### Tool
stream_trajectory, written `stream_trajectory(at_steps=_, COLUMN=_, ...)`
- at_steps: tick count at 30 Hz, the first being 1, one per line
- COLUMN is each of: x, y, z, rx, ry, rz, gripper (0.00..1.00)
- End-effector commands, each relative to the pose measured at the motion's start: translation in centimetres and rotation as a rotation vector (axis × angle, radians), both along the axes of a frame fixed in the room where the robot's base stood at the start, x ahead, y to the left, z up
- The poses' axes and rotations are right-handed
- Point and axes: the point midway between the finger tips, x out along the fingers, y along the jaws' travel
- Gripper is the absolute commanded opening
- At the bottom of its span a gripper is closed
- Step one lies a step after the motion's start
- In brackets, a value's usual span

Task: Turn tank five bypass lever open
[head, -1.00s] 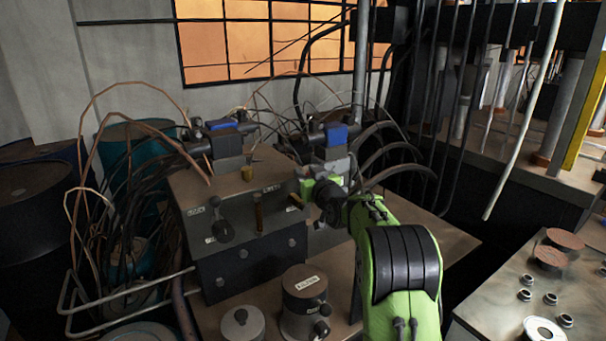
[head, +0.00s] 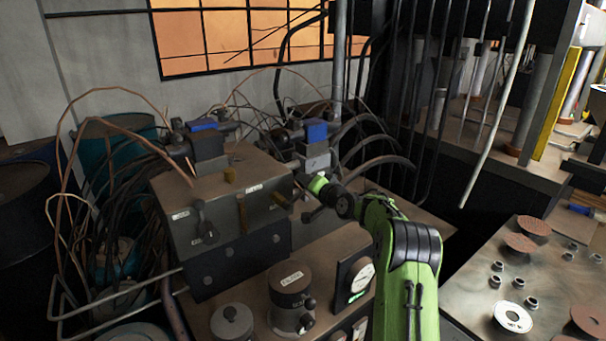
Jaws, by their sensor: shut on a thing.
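A grey valve block (head: 225,215) stands on the brown bench in the head view, with small white labels too small to read. A dark lever (head: 201,223) hangs at its left, a brass-coloured lever (head: 242,212) stands upright at its middle, and a short brown lever (head: 280,199) slants at its right. My gripper (head: 314,203) is at the block's right end, beside the brown lever, shut on a dark lever there. The wrist and fingers hide much of this grip. I cannot tell which lever is labelled tank five bypass.
Two blue-topped valves (head: 207,140) (head: 312,140) with hoses stand behind. A labelled canister (head: 291,295) and a dial gauge (head: 357,282) stand in front. A metal table (head: 470,290) with discs and nuts is at right. Pipes hang behind my arm.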

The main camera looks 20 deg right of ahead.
Motion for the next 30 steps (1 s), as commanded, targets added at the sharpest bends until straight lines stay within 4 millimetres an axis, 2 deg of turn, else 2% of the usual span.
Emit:
stream_trajectory(at_steps=6, x=0.1, y=-0.8, z=-1.6, rx=0.191, ry=0.036, rz=-0.003, gripper=0.0)
stream_trajectory(at_steps=15, x=0.1, y=-1.0, z=-3.5, rx=0.381, ry=0.074, rz=-0.004, gripper=0.0)
stream_trajectory(at_steps=30, x=0.1, y=-1.0, z=-4.5, rx=0.484, ry=0.096, rz=-0.003, gripper=0.0)
